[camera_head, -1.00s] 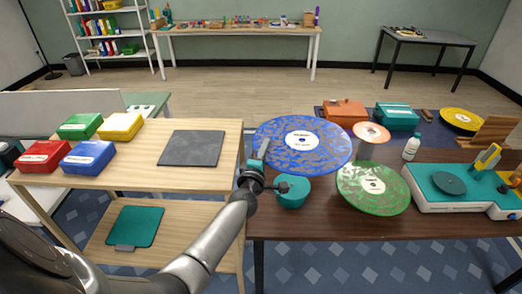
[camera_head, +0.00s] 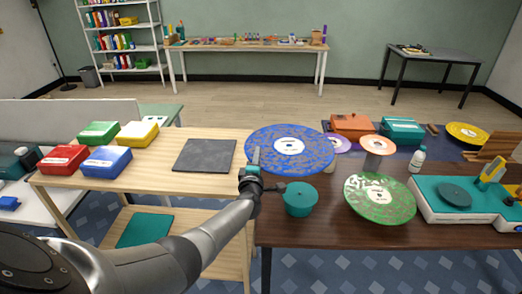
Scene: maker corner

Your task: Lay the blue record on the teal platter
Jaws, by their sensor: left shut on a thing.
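The blue record (camera_head: 268,165), mottled with a white label, is held at its near left edge by my left gripper (camera_head: 254,164), which is shut on it. The record is in the air over the gap between the wooden bench and the dark table, roughly flat. Nothing lies on the platter. My right gripper is not in view.
A teal round pot (camera_head: 300,201) stands near the dark table's left edge, just below the held record. Boxes stand behind.

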